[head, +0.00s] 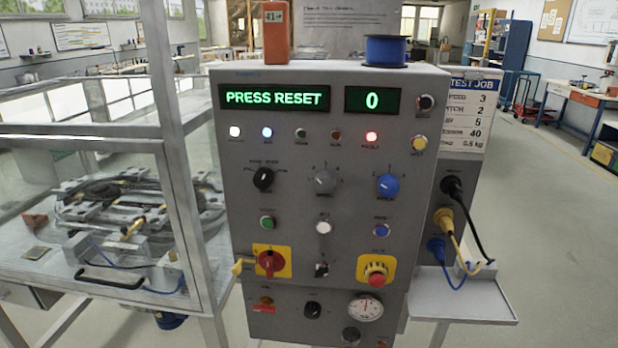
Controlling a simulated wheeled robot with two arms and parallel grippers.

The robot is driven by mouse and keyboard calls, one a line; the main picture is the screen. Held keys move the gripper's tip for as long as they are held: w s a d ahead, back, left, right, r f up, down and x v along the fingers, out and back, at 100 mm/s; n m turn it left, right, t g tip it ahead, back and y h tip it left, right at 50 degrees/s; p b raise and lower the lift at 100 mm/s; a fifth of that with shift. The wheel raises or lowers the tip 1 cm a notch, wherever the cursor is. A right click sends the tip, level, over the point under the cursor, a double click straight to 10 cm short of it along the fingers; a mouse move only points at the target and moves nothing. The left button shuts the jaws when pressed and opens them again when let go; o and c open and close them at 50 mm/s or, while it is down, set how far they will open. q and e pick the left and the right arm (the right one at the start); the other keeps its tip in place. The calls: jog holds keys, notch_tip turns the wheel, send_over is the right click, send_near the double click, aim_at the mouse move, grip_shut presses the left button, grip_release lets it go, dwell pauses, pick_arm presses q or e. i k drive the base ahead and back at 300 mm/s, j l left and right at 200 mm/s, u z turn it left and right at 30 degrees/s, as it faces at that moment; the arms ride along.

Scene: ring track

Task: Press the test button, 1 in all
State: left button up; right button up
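A grey control panel (290,170) stands upright in the middle of the head view. Its wide green display (274,98) reads "PRESS RESET" and the small display (372,100) reads "0". A row of push buttons holds a green button (267,222), a white button (323,228) and a blue button (382,230). Their labels are too small to read surely, so I cannot tell which is the test button. Neither of my grippers is in view.
A red rotary switch (270,262) and a red mushroom button (376,274) sit on yellow plates below. Black (263,179), grey and blue knobs are above. A clear-walled cage (120,200) stands left, a small shelf (462,300) right. The floor at right is open.

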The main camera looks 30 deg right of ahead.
aim_at(418, 143)
jog(key=z, duration=1.35)
